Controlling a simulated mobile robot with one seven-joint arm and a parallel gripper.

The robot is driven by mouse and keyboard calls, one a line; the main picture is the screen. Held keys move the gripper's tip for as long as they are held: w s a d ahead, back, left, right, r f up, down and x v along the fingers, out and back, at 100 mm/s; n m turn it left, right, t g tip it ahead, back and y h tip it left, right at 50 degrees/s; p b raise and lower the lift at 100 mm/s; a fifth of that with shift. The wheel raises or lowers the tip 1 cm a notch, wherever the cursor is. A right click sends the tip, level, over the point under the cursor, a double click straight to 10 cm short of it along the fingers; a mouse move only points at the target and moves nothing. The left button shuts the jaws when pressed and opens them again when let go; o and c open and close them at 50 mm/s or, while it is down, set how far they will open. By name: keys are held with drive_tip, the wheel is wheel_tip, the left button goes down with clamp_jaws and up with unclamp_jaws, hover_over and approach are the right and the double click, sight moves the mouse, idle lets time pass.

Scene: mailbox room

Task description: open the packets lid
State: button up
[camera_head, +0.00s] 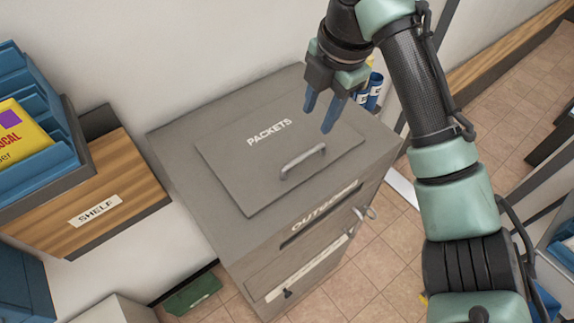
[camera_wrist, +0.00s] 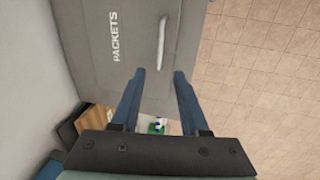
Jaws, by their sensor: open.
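The packets lid (camera_head: 270,152) is a flat grey panel marked "PACKETS" on top of a grey cabinet (camera_head: 180,155). It lies closed. A pale bar handle (camera_head: 303,161) is fixed near its front edge. My gripper (camera_head: 318,118) is open and empty, with blue fingers above the lid's right part, behind the handle in the head view. In the wrist view, my gripper (camera_wrist: 158,72) shows its fingers apart, with the handle (camera_wrist: 162,42) beyond the fingertips, near the right finger's side of the lid lettering. The lid (camera_wrist: 135,40) also shows there.
The cabinet front has an "OUTGOING" slot (camera_head: 320,217) and a key (camera_head: 365,212) sticking out. A wooden shelf (camera_head: 130,180) with blue trays (camera_head: 40,165) stands at the left. Blue-and-white rolled items (camera_head: 372,92) stand behind the cabinet's right side. The wall is close behind.

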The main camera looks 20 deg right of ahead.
sight(305, 155)
drive_tip(key=x, duration=1.3)
drive_tip(key=shift+d+f+b, duration=0.1)
drive_tip(key=shift+d+b, duration=0.05)
drive_tip(key=shift+b, duration=0.2)
clamp_jaws()
idle(0.8)
